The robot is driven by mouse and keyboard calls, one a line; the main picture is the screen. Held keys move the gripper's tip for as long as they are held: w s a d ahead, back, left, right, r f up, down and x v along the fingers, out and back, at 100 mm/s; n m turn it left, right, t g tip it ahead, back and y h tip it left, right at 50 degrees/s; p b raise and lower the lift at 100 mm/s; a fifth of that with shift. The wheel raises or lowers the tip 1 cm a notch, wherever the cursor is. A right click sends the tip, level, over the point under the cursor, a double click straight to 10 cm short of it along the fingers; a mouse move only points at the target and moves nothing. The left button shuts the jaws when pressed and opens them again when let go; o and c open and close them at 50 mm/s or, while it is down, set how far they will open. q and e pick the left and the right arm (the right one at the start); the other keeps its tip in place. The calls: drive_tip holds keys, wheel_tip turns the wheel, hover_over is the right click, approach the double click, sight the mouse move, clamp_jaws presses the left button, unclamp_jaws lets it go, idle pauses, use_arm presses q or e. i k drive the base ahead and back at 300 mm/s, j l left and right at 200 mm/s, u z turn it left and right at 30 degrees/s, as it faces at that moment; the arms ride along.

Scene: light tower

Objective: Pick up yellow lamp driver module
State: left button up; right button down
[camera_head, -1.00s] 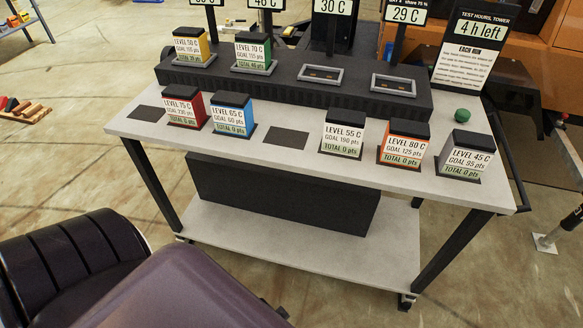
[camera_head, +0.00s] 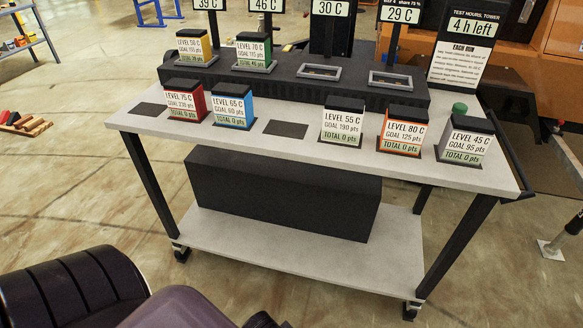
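The yellow lamp driver module (camera_head: 195,47) is a small upright block with a black top and a white label. It sits at the left end of the long black tower base (camera_head: 290,92) at the back of the grey table. A green module (camera_head: 253,52) sits in the same base to its right. Neither of my grippers is in view. Dark parts of my own body fill the bottom left corner, well in front of the yellow module.
Red (camera_head: 187,100), blue (camera_head: 233,106), white (camera_head: 342,119), orange (camera_head: 402,130) and grey (camera_head: 464,140) modules stand along the front of the table (camera_head: 220,145). Two base slots are empty. Signs on posts rise behind. A green button (camera_head: 459,108) is at right.

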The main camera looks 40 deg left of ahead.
sight(193, 45)
drive_tip(key=u, duration=1.75)
drive_tip(key=i+j+z, duration=0.3)
drive_tip(key=i+j, duration=0.2)
drive_tip(key=i+j+z, duration=0.35)
drive_tip(key=i+j, duration=0.25)
